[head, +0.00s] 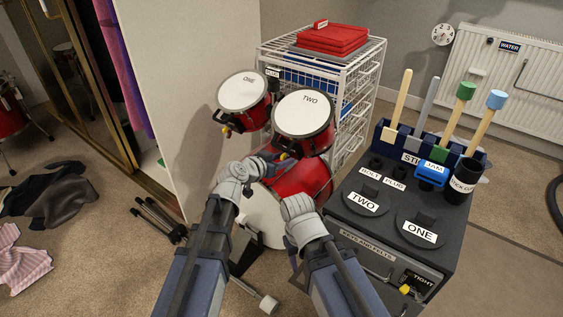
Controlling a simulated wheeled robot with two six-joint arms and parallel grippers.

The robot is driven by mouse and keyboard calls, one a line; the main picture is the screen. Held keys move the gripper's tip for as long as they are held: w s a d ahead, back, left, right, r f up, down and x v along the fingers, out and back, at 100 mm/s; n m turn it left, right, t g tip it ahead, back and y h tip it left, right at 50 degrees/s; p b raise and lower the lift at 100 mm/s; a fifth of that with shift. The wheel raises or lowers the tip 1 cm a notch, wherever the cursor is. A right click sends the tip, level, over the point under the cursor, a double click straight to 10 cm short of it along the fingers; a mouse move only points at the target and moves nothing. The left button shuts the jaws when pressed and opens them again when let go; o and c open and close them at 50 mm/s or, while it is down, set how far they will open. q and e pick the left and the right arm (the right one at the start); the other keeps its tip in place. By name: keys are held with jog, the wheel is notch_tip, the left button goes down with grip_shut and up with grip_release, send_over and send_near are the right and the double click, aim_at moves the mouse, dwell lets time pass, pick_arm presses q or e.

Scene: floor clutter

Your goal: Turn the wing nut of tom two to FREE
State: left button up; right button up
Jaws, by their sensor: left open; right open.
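Tom two (303,112) is a red drum with a white head marked TWO, mounted above the red bass drum (300,180). A small yellow wing nut (283,156) shows below its left side. My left gripper (275,157) is open, right by this nut; whether its fingers touch or straddle it I cannot tell. The nut's setting is too small to read. Tom one (243,91), marked ONE, hangs to the left with its own orange-yellow nut (227,132). My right gripper (295,266) is low, beside the bass drum, mostly hidden behind my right wrist, and open.
A black cabinet (372,235) stands right, with pads marked TWO and ONE, a stick holder (420,150), a blue JAM block (431,174) and a TIGHT label with a yellow nut. A white wire rack (365,90) stands behind the drums. Clothes (50,195) lie on the left floor.

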pick_arm(q)
jog(key=shift+c, duration=0.2)
grip_shut()
dwell(0.5)
jog(key=shift+w+a+f+n+g+h+b, duration=0.25)
jog(key=shift+n+g+h+b, duration=0.35)
jog(key=shift+g+h+b, duration=1.3)
jog(key=shift+w+a+f+n+g+h+b, duration=0.2)
jog(key=shift+n+g+h+b, duration=0.7)
jog(key=shift+h+b, duration=1.7)
jog(key=shift+w+a+f+n+g+h+b, duration=0.1)
jog(key=shift+w+f+n+g+h+b, duration=0.2)
jog(key=shift+g+h+b, duration=1.95)
jog(key=shift+t+y+b, duration=0.45)
jog(key=shift+y+b, duration=0.05)
jog(key=shift+y, duration=0.05)
jog(key=shift+r, duration=0.1)
